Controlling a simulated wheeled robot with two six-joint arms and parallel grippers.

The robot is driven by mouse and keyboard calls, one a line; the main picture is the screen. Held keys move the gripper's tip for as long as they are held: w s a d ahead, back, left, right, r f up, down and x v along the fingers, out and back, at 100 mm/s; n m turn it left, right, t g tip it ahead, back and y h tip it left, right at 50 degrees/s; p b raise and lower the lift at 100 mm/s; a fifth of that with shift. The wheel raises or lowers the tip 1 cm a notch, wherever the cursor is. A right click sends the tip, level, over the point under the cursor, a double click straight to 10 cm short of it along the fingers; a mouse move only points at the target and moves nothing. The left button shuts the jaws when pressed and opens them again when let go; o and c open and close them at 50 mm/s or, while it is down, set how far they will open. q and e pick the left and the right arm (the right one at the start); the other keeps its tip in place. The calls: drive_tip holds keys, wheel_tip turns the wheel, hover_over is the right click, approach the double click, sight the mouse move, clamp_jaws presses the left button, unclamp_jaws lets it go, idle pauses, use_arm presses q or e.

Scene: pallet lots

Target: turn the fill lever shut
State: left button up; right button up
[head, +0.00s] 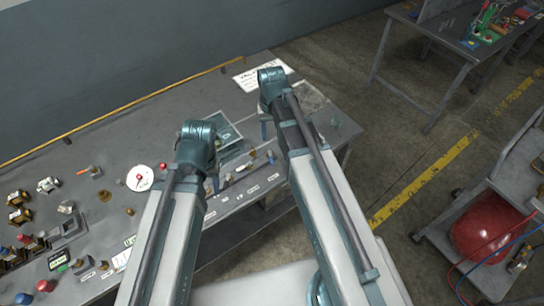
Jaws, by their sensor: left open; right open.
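I cannot make out for certain which part is the fill lever. A small orange-red handle (83,171) sits on a fitting at the left of the grey workbench (110,145). A white round dial (145,182) with a red pointer lies to its right. My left gripper (214,184) is open over the bench, right of the dial and apart from it, partly hidden by my arm. My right gripper (266,130) is open over the bench's right part, beside a framed panel (222,131). Neither gripper is seen holding anything.
A white sign (262,74) lies at the bench's back edge, by a yellow rail (140,101). Several small fittings crowd the bench's left end. A second table (450,35) stands at back right, and a cart with a red round object (485,225) at right. Floor between is clear.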

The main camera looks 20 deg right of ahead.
sight(271, 160)
use_arm(q)
wheel_tip(271, 160, down, 13)
drive_tip(key=b, duration=1.2)
use_arm(e)
wheel_tip(271, 160, down, 13)
drive_tip(key=shift+r, duration=0.1)
drive_tip(key=shift+c, duration=0.2)
clamp_jaws()
